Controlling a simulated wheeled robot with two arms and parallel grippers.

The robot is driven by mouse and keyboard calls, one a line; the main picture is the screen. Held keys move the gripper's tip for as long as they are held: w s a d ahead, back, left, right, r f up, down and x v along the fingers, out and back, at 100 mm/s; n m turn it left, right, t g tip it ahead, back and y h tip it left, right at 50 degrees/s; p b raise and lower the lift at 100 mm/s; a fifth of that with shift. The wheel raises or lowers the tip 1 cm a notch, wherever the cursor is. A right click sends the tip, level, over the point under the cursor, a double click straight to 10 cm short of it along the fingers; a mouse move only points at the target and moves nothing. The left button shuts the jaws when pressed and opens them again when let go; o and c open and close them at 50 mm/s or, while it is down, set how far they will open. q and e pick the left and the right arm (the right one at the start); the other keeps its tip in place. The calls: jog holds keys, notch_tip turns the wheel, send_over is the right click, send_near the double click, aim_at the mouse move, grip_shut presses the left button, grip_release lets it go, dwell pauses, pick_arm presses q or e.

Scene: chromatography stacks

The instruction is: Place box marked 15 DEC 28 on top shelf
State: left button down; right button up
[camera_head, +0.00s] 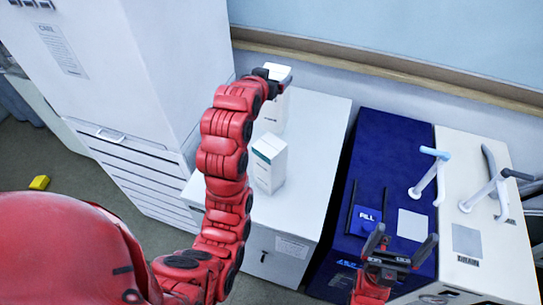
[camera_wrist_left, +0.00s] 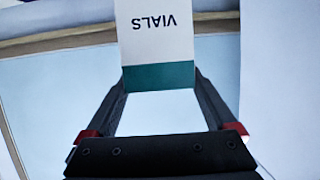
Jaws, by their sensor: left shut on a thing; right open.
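My left gripper (camera_head: 272,82) is shut on a white box (camera_head: 278,70) at the rear of a white cabinet top (camera_head: 315,135). In the left wrist view this box (camera_wrist_left: 157,35) shows "VIALS" upside down and a green band, between the fingers (camera_wrist_left: 157,105). I cannot tell whether it touches the cabinet top. A second white box (camera_head: 270,162) stands upright on the cabinet, nearer me. No date mark is readable on either box. My right gripper (camera_head: 400,252) is open and empty, over the front of the blue unit. I cannot make out the top shelf.
A tall white cabinet (camera_head: 180,60) stands left of the boxes, with a drawer stack (camera_head: 130,165) below. A dark blue unit (camera_head: 385,150) and a cream unit (camera_head: 490,245) with upright arms stand at right. A yellow object (camera_head: 39,183) lies on the floor.

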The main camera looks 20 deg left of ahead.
aim_at(270, 118)
pick_arm(q)
notch_tip(270, 118, down, 10)
jog(key=p, duration=0.3)
jog(key=shift+r, duration=0.2)
notch_tip(270, 118, down, 4)
jog(key=shift+f+p, duration=0.1)
jog(key=shift+p, duration=1)
jog(key=shift+f, duration=0.1)
jog(key=shift+c, duration=0.6)
grip_release()
jog(key=shift+o, duration=0.6)
